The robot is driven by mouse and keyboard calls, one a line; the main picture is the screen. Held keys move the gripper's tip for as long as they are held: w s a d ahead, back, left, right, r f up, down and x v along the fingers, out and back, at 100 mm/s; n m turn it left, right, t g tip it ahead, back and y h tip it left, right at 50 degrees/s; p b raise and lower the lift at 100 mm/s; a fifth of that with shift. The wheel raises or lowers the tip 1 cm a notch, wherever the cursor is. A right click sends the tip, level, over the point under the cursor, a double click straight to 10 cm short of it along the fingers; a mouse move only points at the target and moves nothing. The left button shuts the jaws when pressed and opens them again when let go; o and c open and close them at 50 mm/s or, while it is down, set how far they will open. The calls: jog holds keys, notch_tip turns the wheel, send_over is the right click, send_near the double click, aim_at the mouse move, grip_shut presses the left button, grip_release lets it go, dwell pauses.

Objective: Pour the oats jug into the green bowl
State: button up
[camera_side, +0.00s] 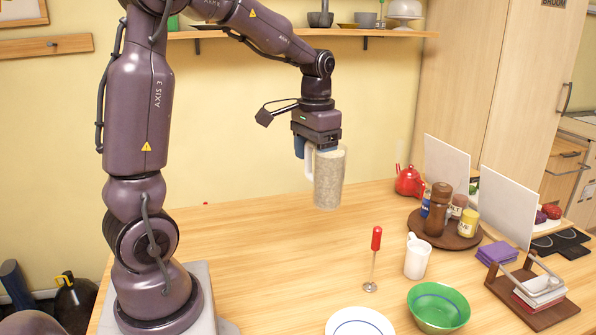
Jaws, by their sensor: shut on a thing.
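My gripper (316,146) is shut on the oats jug (330,180) and holds it upright in the air above the back part of the table. The jug is clear and looks full of pale oats. Its white handle (309,162) is on the left, by the gripper's blue fingers. The green bowl (438,307) stands on the table at the front right, well apart from the jug. It looks empty, with a blue ring inside.
A white plate (359,325), a white jug (417,257) and a red-handled tool (373,258) stand near the bowl. A round tray (444,238) of jars, purple napkins (497,253) and a brown holder (532,290) lie right. The table's middle left is clear.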

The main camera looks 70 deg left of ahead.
jog(key=w+d+m, duration=0.4)
jog(key=w, duration=0.5)
jog(key=w+d+f+m, duration=0.1)
jog(key=w+d+m, duration=0.3)
jog(key=w, duration=0.6)
jog(key=w+d+m, duration=0.4)
jog(key=w, duration=0.5)
notch_tip(320, 180, down, 13)
jog(key=t+y, duration=0.1)
jog(key=shift+w+t, duration=0.2)
jog(key=shift+t, duration=0.1)
jog(key=shift+a+t+y, duration=0.15)
jog(key=shift+t+y, duration=0.35)
jog(key=shift+y, duration=0.2)
jog(key=shift+f, duration=0.2)
jog(key=shift+f+t+y, duration=0.3)
jog(key=shift+f, duration=0.2)
jog(key=shift+f, duration=0.3)
